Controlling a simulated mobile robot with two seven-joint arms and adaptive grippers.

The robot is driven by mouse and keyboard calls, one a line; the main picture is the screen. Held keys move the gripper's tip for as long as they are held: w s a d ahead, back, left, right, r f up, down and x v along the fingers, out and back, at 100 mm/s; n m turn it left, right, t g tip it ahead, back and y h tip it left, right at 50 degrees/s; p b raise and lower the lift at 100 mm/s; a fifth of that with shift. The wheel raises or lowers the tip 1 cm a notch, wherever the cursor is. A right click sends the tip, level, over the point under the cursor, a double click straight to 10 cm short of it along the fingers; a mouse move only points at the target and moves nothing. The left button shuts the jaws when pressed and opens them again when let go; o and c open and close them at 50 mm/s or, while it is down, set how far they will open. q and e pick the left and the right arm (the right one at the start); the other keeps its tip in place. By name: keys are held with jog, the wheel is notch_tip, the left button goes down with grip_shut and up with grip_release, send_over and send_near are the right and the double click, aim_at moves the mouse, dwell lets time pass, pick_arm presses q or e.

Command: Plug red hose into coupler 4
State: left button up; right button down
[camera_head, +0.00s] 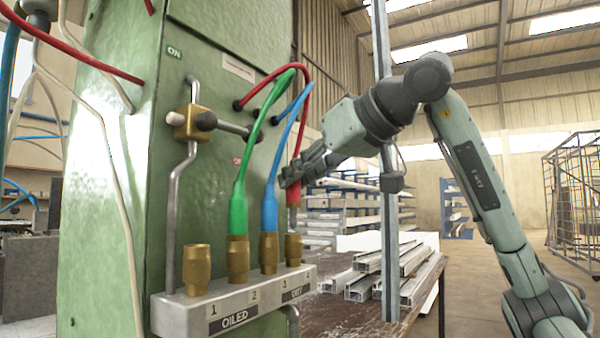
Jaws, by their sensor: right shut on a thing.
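The red hose (306,95) arches from the green machine and hangs down to a red plug end (293,196). My right gripper (287,177) is shut on the red hose just above that end. A grey metal tip (292,216) shows below the red end, right over coupler 4 (293,249), the brass coupler farthest right. I cannot tell whether the tip is just above the coupler's mouth or slightly in it. The hose end looks about upright. My left gripper is not in view.
The green hose (238,210) sits in coupler 2 and the blue hose (270,212) in coupler 3, close beside the red one. Coupler 1 (197,270) is empty. A grey upright post (383,140) stands right of the couplers. Metal profiles (372,284) lie on a bench.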

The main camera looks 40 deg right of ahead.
aim_at(298, 202)
dwell(0.8)
jog(key=shift+f+p, duration=0.2)
jog(key=shift+p, duration=0.15)
dwell(0.4)
jog(key=shift+f, duration=0.7)
dwell(1.2)
jog(key=shift+f+b, duration=0.6)
jog(key=shift+f, duration=0.6)
dwell(1.0)
jog(key=c, duration=1.3)
grip_release()
jog(key=shift+c, duration=0.2)
jog(key=shift+s+r, duration=0.1)
jog(key=shift+r, duration=0.05)
